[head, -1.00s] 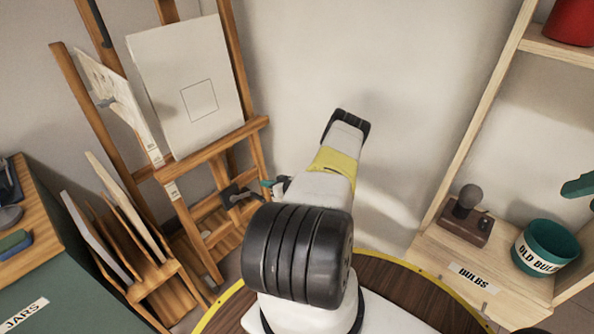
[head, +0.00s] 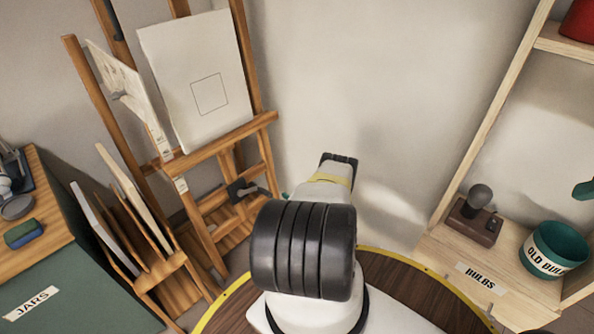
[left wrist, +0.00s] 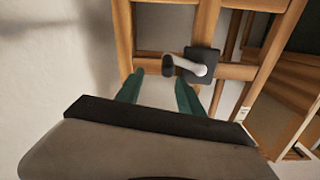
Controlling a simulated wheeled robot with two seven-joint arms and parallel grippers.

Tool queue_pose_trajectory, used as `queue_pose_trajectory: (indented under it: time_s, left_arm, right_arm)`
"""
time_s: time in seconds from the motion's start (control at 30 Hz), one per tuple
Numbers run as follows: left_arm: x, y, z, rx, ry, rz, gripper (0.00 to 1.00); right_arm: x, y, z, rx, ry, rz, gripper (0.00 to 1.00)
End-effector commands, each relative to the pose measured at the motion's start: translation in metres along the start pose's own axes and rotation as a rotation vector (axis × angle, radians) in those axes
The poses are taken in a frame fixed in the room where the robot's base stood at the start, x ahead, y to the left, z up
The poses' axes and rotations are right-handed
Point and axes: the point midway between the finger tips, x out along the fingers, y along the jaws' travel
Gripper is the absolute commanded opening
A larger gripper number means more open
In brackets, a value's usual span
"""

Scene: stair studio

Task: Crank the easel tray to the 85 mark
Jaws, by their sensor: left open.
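The wooden easel holds a white canvas (head: 196,80) on its tray (head: 222,142). A pale strip with small marks (head: 181,185) sits below the tray; its figures are too small to read. The crank (head: 240,190) is on the lower part of the easel. In the left wrist view, its dark plate (left wrist: 203,64), pale arm and dark knob (left wrist: 167,65) show, the knob on the left. My left gripper (left wrist: 158,88) is open, its green fingers pointing at the crank, apparently short of the knob. In the head view my arm mostly hides it. A green tip (head: 584,189) at the right edge may be my right gripper.
A rack of boards (head: 150,260) stands left of the easel beside a green cabinet (head: 60,275) labelled JARS. A wooden shelf at right carries a bulb on a base (head: 477,218) and a teal bucket (head: 552,250). The wall between easel and shelf is bare.

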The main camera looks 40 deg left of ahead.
Motion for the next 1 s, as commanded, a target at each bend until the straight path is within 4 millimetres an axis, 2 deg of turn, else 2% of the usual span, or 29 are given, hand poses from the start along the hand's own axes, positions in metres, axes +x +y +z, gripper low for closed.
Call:
queue_pose_trajectory:
  time_s: [0.03,0.23,0.5,0.7,1.0]
  left_arm:
    - [-0.001,-0.007,0.008,-0.008,0.023,-0.008,0.45]
    - [0.007,-0.013,0.011,-0.023,0.067,-0.014,0.45]
    - [0.049,-0.014,0.007,-0.022,0.067,-0.014,0.45]
    - [0.071,-0.013,0.006,-0.022,0.065,-0.014,0.45]
    - [0.076,-0.013,0.006,-0.02,0.064,-0.012,0.45]
  right_arm:
    - [0.0,0.0,0.0,0.0,0.0,0.0,0.29]
    - [0.0,0.0,0.0,0.0,0.0,0.0,0.29]
    - [0.0,0.0,0.0,0.0,0.0,0.0,0.29]
    - [0.0,0.0,0.0,0.0,0.0,0.0,0.29]
    - [0.0,0.0,0.0,0.0,0.0,0.0,0.29]
